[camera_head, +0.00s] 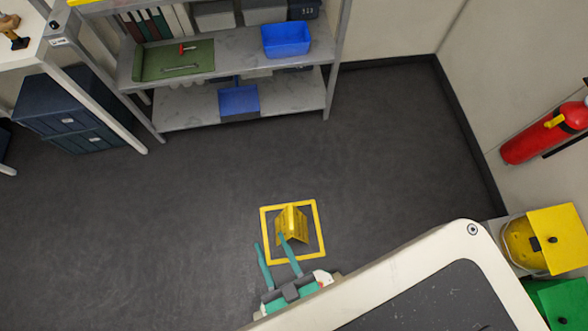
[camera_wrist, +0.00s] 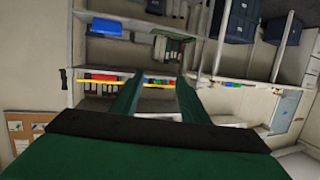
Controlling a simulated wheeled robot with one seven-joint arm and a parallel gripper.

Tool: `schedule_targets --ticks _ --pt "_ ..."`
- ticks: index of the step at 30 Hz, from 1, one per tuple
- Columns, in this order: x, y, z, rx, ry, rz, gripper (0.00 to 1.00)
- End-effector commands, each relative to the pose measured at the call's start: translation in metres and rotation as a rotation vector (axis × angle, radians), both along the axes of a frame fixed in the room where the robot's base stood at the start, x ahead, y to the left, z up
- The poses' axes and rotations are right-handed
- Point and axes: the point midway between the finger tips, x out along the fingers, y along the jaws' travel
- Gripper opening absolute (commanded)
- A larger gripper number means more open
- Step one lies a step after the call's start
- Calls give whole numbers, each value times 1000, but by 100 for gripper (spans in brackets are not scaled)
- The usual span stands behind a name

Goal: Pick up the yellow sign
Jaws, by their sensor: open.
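The yellow sign (camera_head: 291,226) stands on the dark floor as a small folded, tent-like shape. It is inside a yellow square outline (camera_head: 320,228) marked on the floor. My gripper (camera_head: 270,240) is open, with two green fingers apart and nothing visible between them. In the head view its right fingertip overlaps the lower left of the sign; I cannot tell the height gap or whether they touch. In the wrist view the open fingers (camera_wrist: 160,77) point toward distant shelves, and the sign does not show there.
A grey shelf unit (camera_head: 228,108) with blue bins stands at the back. Dark blue drawers (camera_head: 70,115) are at the left. A red fire extinguisher (camera_head: 545,133) and a yellow helmet (camera_head: 520,243) are at the right. The floor around the square is clear.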

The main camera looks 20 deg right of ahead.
Motion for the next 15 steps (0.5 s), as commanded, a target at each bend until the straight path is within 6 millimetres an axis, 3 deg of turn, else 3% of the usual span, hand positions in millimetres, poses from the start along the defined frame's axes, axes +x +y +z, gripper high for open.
schedule_targets --ticks 9,15 --pt "11 -16 -179 45 39 -102 41" --pt "23 -34 -284 54 74 -194 41"
